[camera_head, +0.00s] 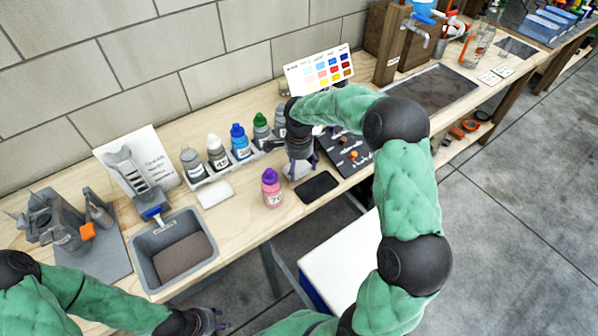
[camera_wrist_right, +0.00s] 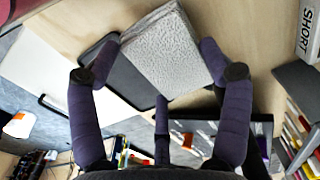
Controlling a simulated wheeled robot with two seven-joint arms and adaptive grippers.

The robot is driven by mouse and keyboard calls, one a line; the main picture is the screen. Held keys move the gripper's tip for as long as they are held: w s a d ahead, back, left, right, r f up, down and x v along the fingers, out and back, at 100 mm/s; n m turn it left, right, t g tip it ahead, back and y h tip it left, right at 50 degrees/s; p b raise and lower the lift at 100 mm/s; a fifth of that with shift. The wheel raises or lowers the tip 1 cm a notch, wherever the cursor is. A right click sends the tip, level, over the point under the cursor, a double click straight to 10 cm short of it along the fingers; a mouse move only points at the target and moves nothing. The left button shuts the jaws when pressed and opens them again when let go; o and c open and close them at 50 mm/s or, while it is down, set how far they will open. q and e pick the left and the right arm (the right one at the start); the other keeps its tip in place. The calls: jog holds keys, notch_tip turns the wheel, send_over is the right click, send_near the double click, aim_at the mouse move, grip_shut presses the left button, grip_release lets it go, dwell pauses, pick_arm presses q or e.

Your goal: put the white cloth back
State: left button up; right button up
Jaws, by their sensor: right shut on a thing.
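My right gripper (camera_head: 299,158) reaches down over the bench and is shut on the folded white cloth (camera_wrist_right: 165,50). In the head view the cloth (camera_head: 297,171) shows only as a pale patch beneath the fingers. In the right wrist view it is a textured pale block between the purple fingers, overlapping the edge of a dark pad (camera_wrist_right: 118,78). That dark pad (camera_head: 316,186) lies at the bench's front edge. Whether the cloth touches the bench cannot be told. My left gripper (camera_head: 212,320) is low at the bottom of the head view, off the bench; its fingers are too small to judge.
A pink bottle (camera_head: 271,188) stands just left of the cloth. A row of bottles (camera_head: 240,143) stands in a rack behind a flat white pad (camera_head: 215,193). A grey tub (camera_head: 147,260), a dark tray (camera_head: 350,155) and a colour chart (camera_head: 320,70) are nearby.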

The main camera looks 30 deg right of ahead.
aim_at(299, 169)
jog(key=shift+f, duration=1)
jog(key=shift+f, duration=0.2)
jog(key=o, duration=1.1)
jog(key=shift+c, duration=0.2)
notch_tip(299, 169, up, 12)
jog(key=p, duration=0.3)
jog(key=shift+r, duration=0.2)
